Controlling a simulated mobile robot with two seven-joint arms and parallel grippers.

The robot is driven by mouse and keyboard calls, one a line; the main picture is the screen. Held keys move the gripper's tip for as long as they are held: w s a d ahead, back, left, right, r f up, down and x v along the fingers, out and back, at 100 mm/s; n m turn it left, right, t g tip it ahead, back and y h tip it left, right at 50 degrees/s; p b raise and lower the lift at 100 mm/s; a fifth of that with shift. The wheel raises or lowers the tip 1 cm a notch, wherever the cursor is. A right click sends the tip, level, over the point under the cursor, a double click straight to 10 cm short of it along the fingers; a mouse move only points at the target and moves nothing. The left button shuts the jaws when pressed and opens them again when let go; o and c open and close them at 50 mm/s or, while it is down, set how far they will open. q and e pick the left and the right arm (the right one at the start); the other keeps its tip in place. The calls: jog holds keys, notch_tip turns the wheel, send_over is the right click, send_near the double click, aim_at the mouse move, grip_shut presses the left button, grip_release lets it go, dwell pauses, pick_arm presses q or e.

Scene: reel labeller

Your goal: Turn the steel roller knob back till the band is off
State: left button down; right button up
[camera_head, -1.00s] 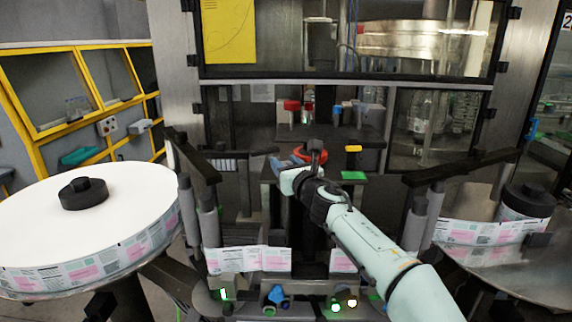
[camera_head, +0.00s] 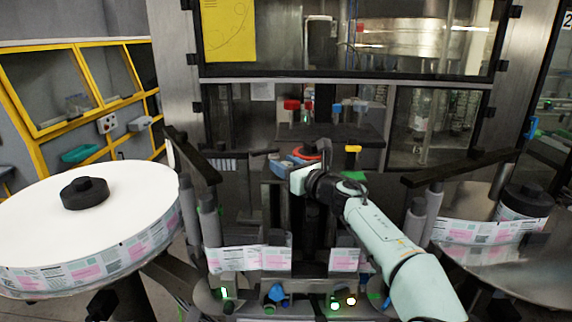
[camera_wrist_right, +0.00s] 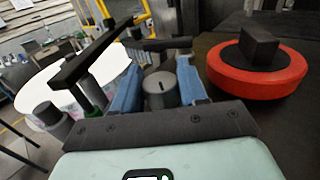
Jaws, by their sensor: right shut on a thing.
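The steel roller knob (camera_wrist_right: 161,90) is a short grey cylinder with a slot in its top. In the right wrist view it stands between the two blue fingers of my right gripper (camera_wrist_right: 158,88), which are shut on its sides. In the head view my right gripper (camera_head: 285,166) reaches over the middle of the labeller, and the knob is not clearly seen there. The printed label band (camera_head: 234,259) runs across the front of the machine, and another piece shows to the right of centre (camera_head: 344,260). My left gripper is not in view.
A red disc with a black block handle (camera_wrist_right: 258,72) lies close to the right of the gripper. A large white label reel (camera_head: 130,205) stands at the left, and a smaller reel (camera_head: 524,212) at the right. Black guide arms (camera_head: 460,167) and grey rollers (camera_head: 208,225) flank the middle.

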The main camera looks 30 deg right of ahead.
jog(key=shift+r, duration=0.15)
jog(key=o, duration=1)
jog(key=shift+c, duration=0.2)
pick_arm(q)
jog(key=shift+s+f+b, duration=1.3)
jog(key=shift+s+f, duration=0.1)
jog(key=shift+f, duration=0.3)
pick_arm(e)
jog(key=s+d, duration=0.2)
jog(key=s, duration=1.1)
jog(key=shift+s, duration=0.1)
